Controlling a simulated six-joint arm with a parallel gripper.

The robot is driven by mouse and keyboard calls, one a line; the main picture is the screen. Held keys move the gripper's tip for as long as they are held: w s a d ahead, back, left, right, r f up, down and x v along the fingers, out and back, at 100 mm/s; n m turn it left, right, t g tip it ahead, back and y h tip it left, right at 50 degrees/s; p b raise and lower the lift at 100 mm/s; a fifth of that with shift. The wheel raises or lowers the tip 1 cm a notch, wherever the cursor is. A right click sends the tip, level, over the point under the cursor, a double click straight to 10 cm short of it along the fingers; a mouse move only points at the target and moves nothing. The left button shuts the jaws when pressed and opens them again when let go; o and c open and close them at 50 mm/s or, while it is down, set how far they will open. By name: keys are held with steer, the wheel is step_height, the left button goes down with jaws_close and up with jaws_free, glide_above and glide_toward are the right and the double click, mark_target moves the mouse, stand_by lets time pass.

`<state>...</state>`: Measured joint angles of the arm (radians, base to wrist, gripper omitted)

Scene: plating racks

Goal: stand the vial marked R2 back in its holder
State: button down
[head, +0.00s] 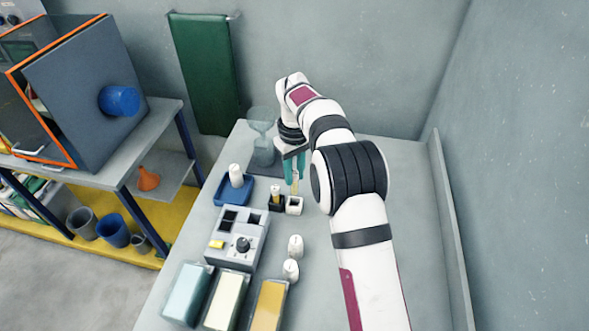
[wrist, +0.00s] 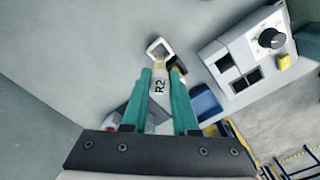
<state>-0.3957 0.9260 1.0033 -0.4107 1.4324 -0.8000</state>
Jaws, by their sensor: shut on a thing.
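My gripper (head: 294,176) has teal fingers and is shut on the vial marked R2 (wrist: 158,88). The vial is pale with black lettering, and in the head view it shows as a thin yellowish tube (head: 295,187) pointing down. A white square holder (head: 294,206) with a dark opening stands just below it. In the wrist view the white holder (wrist: 159,47) lies just beyond the vial's far end. I cannot tell whether the vial's tip touches it. A black holder (head: 276,203) beside it, to the left, has a white-capped vial (head: 276,191) standing in it.
A blue tray (head: 233,189) with a white bottle is to the left. A grey control box (head: 237,236) with a knob is nearer. Two white containers (head: 292,258) stand right of it. Several filled trays (head: 228,299) line the front. A glass funnel-like vessel (head: 262,140) stands behind.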

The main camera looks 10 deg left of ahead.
mark_target(294, 190)
steer(key=shift+f, duration=3.15)
steer(key=c, duration=0.6)
jaws_free()
step_height(294, 190, up, 15)
steer(key=shift+f, duration=0.1)
steer(key=shift+r, duration=0.5)
